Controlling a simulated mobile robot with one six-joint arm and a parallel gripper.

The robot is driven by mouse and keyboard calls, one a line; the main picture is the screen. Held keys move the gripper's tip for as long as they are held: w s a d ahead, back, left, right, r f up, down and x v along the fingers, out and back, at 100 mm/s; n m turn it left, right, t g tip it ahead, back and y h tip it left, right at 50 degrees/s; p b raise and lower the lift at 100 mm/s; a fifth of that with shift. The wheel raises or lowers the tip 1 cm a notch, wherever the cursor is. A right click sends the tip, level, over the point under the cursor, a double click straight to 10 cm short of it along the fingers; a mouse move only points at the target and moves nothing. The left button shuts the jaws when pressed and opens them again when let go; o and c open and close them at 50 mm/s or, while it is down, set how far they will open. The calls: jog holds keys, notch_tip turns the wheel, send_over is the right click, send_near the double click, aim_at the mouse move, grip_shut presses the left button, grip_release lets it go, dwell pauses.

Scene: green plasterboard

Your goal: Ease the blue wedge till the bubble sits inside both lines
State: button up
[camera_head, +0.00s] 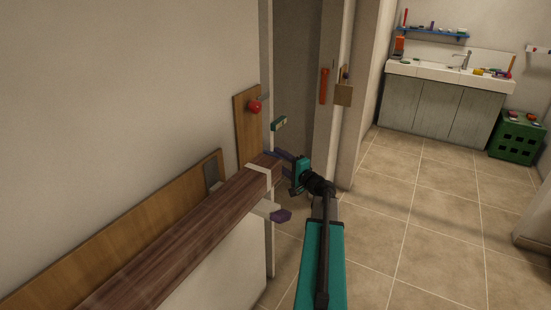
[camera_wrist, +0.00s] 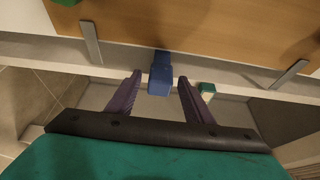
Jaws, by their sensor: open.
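The blue wedge (camera_wrist: 160,74) shows in the wrist view, sticking out from the edge of a wooden board (camera_wrist: 200,35). My gripper (camera_wrist: 160,80) is open, with its two purple fingers on either side of the wedge and a visible gap to each. In the head view my gripper (camera_head: 278,155) is at the far end of the brown plank (camera_head: 180,235); I cannot make out the wedge there. No bubble or lines can be read in either view.
A red knob (camera_head: 254,106) is on an upright wooden board beside the plank. A door frame with an orange-red strip (camera_head: 323,86) stands close behind my gripper. Tiled floor (camera_head: 430,210) at right is clear.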

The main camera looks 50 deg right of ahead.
jog(key=shift+w+d, duration=0.15)
jog(key=shift+w, duration=0.8)
grip_shut()
